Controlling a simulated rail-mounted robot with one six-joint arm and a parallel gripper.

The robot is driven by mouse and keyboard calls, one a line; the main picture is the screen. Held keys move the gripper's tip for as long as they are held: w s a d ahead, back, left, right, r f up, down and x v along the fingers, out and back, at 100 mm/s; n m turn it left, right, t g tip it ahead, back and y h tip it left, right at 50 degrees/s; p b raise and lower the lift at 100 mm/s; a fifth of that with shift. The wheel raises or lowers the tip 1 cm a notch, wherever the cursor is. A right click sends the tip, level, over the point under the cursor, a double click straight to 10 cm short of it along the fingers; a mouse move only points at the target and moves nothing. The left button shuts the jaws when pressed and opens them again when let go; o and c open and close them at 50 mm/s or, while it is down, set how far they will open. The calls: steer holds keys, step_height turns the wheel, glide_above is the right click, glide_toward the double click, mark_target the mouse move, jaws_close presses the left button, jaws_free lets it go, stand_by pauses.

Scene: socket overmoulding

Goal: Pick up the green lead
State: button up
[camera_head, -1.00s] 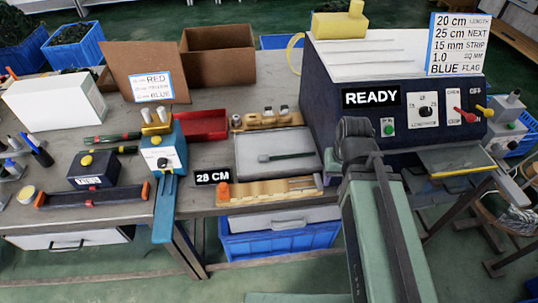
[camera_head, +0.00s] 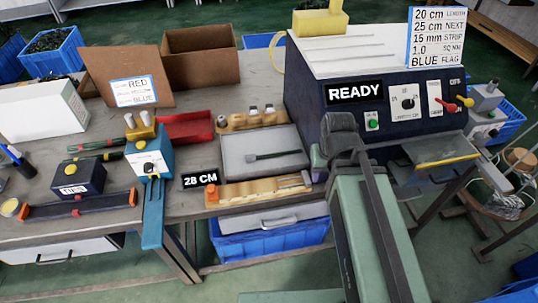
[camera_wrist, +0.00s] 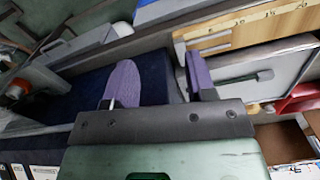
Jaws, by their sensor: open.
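The green lead (camera_head: 275,155) is a short dark green strip with a wider dark end. It lies on a light grey tray (camera_head: 235,168) in the middle of the bench. In the wrist view the lead (camera_wrist: 240,79) lies on the tray, to the right of my gripper (camera_wrist: 160,80). My gripper is open, with two purple fingers and nothing between them. One finger is in front of the tray's left part in that view. In the head view my arm stands right of the tray, and the fingertips are mostly hidden.
A dark blue machine marked READY (camera_head: 300,100) stands right of the tray. A wooden ruler block (camera_head: 250,190) lies in front, and a wooden rack (camera_head: 235,123) behind. A blue-and-white press (camera_head: 150,158) and two dark green pieces with red parts (camera_head: 95,145) are left.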

steer(key=m+p, duration=0.1)
steer(key=m, duration=1.1)
glide_above(255, 155)
step_height(255, 155, down, 10)
steer(key=m+b, duration=0.4)
steer(key=b, duration=0.7)
steer(key=shift+f, duration=0.15)
steer(key=shift+r, duration=0.25)
jaws_close()
